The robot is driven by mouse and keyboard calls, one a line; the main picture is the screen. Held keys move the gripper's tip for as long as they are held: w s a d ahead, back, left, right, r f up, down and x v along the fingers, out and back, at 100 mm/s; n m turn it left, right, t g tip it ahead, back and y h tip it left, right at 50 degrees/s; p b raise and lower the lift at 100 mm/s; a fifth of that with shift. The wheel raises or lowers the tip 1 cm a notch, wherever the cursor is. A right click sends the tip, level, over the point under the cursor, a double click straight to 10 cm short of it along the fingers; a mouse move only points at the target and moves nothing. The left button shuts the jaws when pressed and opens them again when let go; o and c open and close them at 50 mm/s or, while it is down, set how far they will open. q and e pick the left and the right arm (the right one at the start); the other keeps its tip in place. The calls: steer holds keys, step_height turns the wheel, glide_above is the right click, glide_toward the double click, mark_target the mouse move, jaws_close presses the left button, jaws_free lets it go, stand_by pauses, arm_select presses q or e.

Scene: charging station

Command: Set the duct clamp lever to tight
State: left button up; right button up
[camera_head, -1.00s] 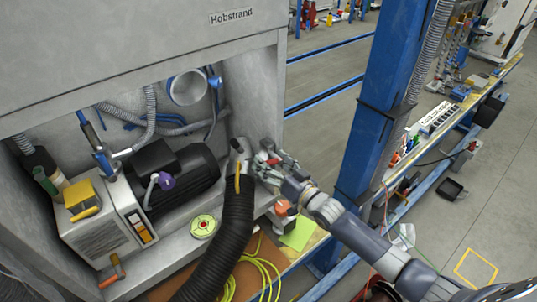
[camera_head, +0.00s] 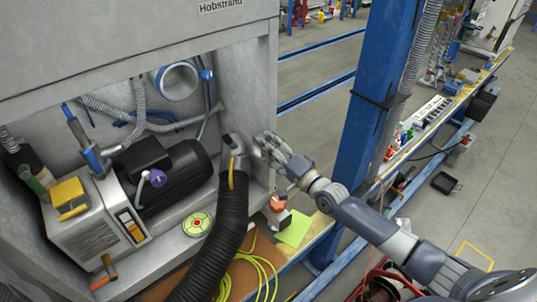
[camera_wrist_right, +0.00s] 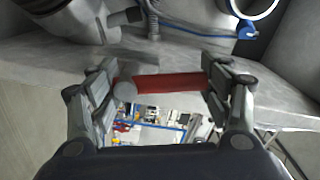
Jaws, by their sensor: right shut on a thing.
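My right gripper (camera_head: 264,146) is at the right inner wall of the grey cabinet, just right of the upper end of the black ribbed duct (camera_head: 222,235). In the right wrist view, my right gripper (camera_wrist_right: 160,84) is shut on a red bar (camera_wrist_right: 170,84) with a round grey end, which appears to be the clamp lever. The bar lies crosswise between the fingers. In the head view the lever is hidden by the gripper. A yellow strip (camera_head: 232,170) shows on the duct's upper end. My left gripper is not in view.
Inside the cabinet are a dark motor (camera_head: 178,180), a grey unit with a yellow block (camera_head: 70,196), and a round green-white dial (camera_head: 198,224). A blue post (camera_head: 375,100) stands right of the cabinet, behind my right arm. Yellow cable (camera_head: 252,268) lies below.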

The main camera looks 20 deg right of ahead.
steer(key=shift+w+d+r+m+b, duration=0.1)
steer(key=shift+d+m+b, duration=0.1)
steer(key=shift+m+b, duration=0.4)
steer(key=shift+w+d+m+b, duration=0.1)
steer(key=shift+d+m+b, duration=0.1)
steer(key=shift+m, duration=0.7)
steer(key=o, duration=1.5)
steer(key=shift+o, duration=0.2)
steer(key=v, duration=1.2)
